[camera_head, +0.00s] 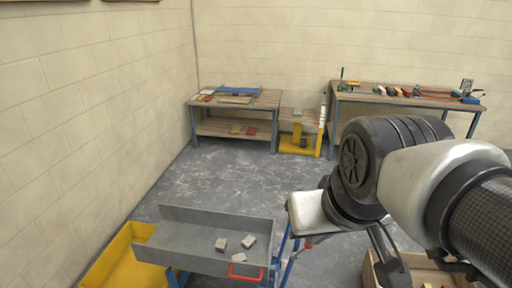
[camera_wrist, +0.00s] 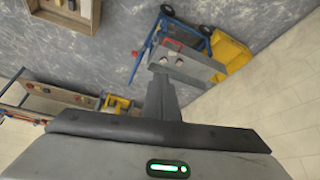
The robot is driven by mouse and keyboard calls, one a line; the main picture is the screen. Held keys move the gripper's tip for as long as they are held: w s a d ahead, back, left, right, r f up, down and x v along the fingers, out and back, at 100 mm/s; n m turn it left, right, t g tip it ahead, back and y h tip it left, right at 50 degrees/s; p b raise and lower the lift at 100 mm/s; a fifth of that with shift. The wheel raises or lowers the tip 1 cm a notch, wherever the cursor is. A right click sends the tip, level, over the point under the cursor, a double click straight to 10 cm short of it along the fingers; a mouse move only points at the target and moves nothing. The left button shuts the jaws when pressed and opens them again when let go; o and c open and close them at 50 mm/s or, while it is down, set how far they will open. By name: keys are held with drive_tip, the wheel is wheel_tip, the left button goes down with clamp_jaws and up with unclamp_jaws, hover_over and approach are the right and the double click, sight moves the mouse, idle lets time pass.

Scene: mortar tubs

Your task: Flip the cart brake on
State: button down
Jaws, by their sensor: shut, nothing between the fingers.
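The cart is a grey tray (camera_head: 190,240) on a blue frame, at the lower left of the head view. It also shows in the wrist view (camera_wrist: 197,68), beyond my fingertips. A red loop-shaped lever (camera_head: 244,272) is on the tray's near side and looks like the brake; it shows small in the wrist view (camera_wrist: 173,44). Its exact setting cannot be told. My gripper (camera_wrist: 160,82) is shut and empty, pointing toward the cart with a gap of floor between. In the head view my arm reaches in from the right and hides the floor behind it.
Several small blocks (camera_head: 222,245) lie in the tray. A yellow tub (camera_head: 112,262) stands left of the cart, close to the wall. A wooden crate (camera_head: 373,272) is on the floor at lower right. Workbenches (camera_head: 268,98) line the back wall. The mid floor is clear.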

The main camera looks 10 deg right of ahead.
drive_tip(key=w+d+f+n+g+b, duration=0.1)
drive_tip(key=w+f+b, duration=0.25)
drive_tip(key=w, duration=0.35)
drive_tip(key=w+d+f+n+y+b, duration=0.1)
drive_tip(key=w+f+b, duration=0.25)
drive_tip(key=w, duration=0.35)
drive_tip(key=w+d+f+g+b, duration=0.1)
drive_tip(key=w+f+b, duration=0.2)
drive_tip(key=w+f, duration=0.3)
drive_tip(key=w+d+f+m+t+y+b, duration=0.1)
drive_tip(key=d+f+b, duration=0.3)
drive_tip(key=d+f, duration=0.6)
drive_tip(key=w+d+f+m+t+y+b, duration=0.1)
drive_tip(key=w+d+f+y+b, duration=0.1)
drive_tip(key=d+f, duration=0.8)
drive_tip(key=shift+w+d+y+b, duration=0.3)
drive_tip(key=shift+d+y+b, duration=0.5)
drive_tip(key=shift+d+b, duration=0.35)
drive_tip(key=shift+f, duration=0.1)
